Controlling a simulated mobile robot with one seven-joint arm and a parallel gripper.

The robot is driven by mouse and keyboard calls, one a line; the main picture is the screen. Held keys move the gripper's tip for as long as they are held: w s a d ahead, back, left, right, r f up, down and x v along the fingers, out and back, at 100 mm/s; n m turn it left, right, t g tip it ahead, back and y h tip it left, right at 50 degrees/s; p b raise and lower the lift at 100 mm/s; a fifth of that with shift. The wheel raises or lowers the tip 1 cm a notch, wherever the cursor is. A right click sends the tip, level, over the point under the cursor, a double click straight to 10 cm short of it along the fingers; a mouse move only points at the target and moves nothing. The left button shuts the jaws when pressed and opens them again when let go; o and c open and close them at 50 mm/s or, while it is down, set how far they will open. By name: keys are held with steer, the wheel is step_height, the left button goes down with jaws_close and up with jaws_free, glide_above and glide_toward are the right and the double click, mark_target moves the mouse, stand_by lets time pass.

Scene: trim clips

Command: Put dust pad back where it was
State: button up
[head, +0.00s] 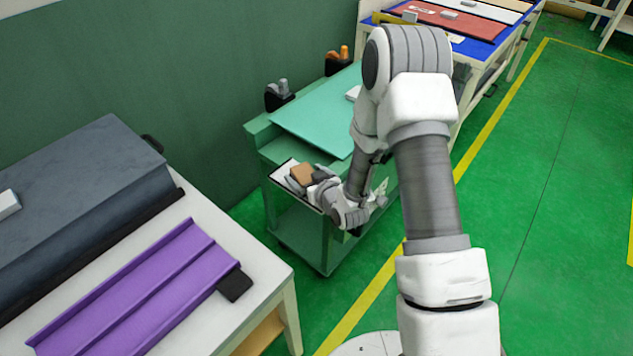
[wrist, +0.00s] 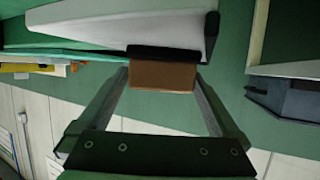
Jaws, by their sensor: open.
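A small brown pad (head: 302,174), which looks like the dust pad, is at the near end of the green cart (head: 256,139), by a white surface with a dark edge. It also shows in the wrist view (wrist: 162,78) as a brown block with a black strip along one side. My gripper (wrist: 160,82) is open, with its two fingertips on either side of the brown block. I cannot tell whether the fingers touch it. In the head view my wrist hides much of that end of the cart.
A teal panel (head: 318,110) covers the cart top, with dark holders (head: 278,95) along its wall side. A white table (head: 233,245) with a purple trim piece (head: 150,285) stands at left. A table with a red panel (head: 455,20) stands behind. Green floor is clear at right.

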steer(key=v, duration=1.1)
steer(key=s+d+r+m+g+h, duration=0.1)
steer(key=s+d+r+g+h, duration=0.2)
steer(key=r, duration=0.5)
steer(key=d+r+m+h, duration=0.15)
steer(key=d+r, duration=0.25)
steer(key=r, duration=0.4)
steer(key=s+r+g, duration=0.1)
steer(key=s+r, duration=0.2)
steer(key=s, duration=0.3)
steer(key=s+r+m+g, duration=0.1)
steer(key=s+r, duration=0.2)
steer(key=s, duration=0.4)
steer(key=s+r+m+g, duration=0.1)
steer(key=s+r+g, duration=0.1)
steer(key=s+r, duration=0.2)
steer(key=shift+s+d+h+p, duration=0.2)
steer(key=shift+s+h+p, duration=0.2)
steer(key=shift+s, duration=0.85)
steer(key=shift+r, duration=0.1)
step_height(320, 180, up, 10)
steer(key=p, duration=1)
